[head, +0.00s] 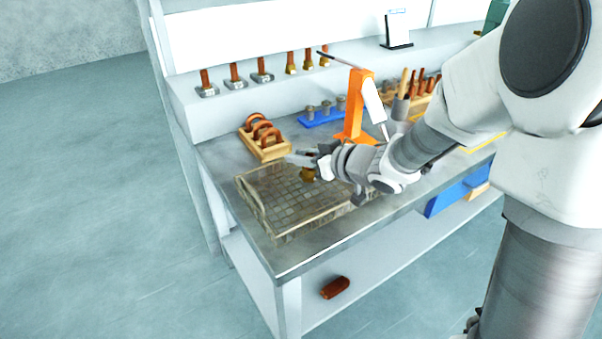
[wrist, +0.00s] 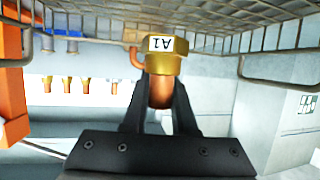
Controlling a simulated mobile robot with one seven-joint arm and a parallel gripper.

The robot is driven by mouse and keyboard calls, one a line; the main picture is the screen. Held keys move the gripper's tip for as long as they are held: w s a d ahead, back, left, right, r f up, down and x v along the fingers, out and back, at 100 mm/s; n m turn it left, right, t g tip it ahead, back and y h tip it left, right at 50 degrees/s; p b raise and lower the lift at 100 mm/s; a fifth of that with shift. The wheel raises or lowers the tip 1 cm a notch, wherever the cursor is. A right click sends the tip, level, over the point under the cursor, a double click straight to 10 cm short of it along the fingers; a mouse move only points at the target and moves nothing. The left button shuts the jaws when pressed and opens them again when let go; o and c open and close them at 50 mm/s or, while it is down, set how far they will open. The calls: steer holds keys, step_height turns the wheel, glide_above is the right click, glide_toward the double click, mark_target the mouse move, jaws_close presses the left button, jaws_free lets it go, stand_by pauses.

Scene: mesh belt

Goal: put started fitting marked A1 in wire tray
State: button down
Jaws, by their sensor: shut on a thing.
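The fitting marked A1 (wrist: 164,62) is a brass nut on a copper stub, with a white A1 label facing the wrist camera. My gripper (wrist: 158,92) is shut on its copper part. In the head view the brass of the fitting (head: 308,174) shows below my gripper (head: 313,163), over the back part of the wire tray. The wire tray (head: 258,222) is a low mesh basket on the near left of the bench. Its mesh (wrist: 230,14) fills the top of the wrist view, close to the fitting. I cannot tell whether the fitting touches the mesh.
A wooden rack with copper bends (head: 264,148) stands behind the tray. An orange stand (head: 355,108) and a blue rack (head: 318,115) are further back. Several copper fittings (head: 235,78) stand on the raised shelf. A brown piece (head: 335,287) lies on the lower shelf.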

steer(key=shift+f+b, duration=0.7)
steer(key=shift+f, duration=1.1)
steer(key=shift+f, duration=0.15)
steer(key=c, duration=0.7)
jaws_free()
